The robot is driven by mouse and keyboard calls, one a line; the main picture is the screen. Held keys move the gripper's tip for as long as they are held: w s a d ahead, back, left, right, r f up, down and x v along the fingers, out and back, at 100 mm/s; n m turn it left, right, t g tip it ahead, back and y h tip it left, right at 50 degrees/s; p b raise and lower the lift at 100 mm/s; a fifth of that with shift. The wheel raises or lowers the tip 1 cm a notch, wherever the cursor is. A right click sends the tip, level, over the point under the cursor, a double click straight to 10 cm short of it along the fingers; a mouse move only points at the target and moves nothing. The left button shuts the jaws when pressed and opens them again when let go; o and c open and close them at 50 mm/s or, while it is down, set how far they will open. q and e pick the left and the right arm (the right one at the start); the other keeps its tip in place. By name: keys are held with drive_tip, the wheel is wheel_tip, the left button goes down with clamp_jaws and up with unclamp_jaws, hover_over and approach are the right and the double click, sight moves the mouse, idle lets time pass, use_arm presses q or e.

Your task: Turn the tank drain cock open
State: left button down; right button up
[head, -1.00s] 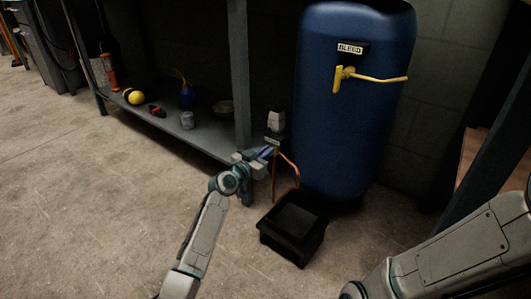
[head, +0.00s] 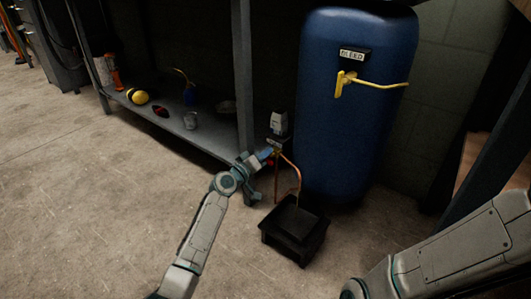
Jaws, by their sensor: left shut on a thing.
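The drain cock (head: 274,145) sits on copper piping at the left foot of the blue tank (head: 355,125), just below a small pale box. My left gripper (head: 268,153) is shut on the cock's handle, which is mostly hidden by the fingers. A bent copper pipe (head: 297,172) runs from the cock down toward a black bin (head: 280,242) on the floor. A faint thin line shows between the pipe's end and the bin; I cannot tell whether it is liquid. My right arm shows at the lower right, but its gripper is out of view.
A yellow lever (head: 375,84) sticks out of the tank below a BLEED label (head: 354,55). A grey shelf (head: 170,122) at the left holds several small items. Its post (head: 243,80) stands close to my left gripper. The floor at the left is clear.

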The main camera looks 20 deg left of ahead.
use_arm(q)
drive_tip(key=n, duration=0.3)
drive_tip(key=n+p, duration=0.1)
drive_tip(key=shift+a+f+n, duration=0.25)
drive_tip(key=shift+f+n, duration=0.05)
drive_tip(key=shift+f, duration=0.05)
drive_tip(key=shift+w+f+n+p, duration=0.1)
drive_tip(key=shift+f+n+p, duration=0.15)
drive_tip(key=shift+n, duration=0.7)
drive_tip(key=shift+f+n+p, duration=0.1)
drive_tip(key=shift+n+p, duration=0.1)
drive_tip(key=shift+n, duration=0.75)
drive_tip(key=c, duration=1.5)
unclamp_jaws()
drive_tip(key=shift+a, duration=0.1)
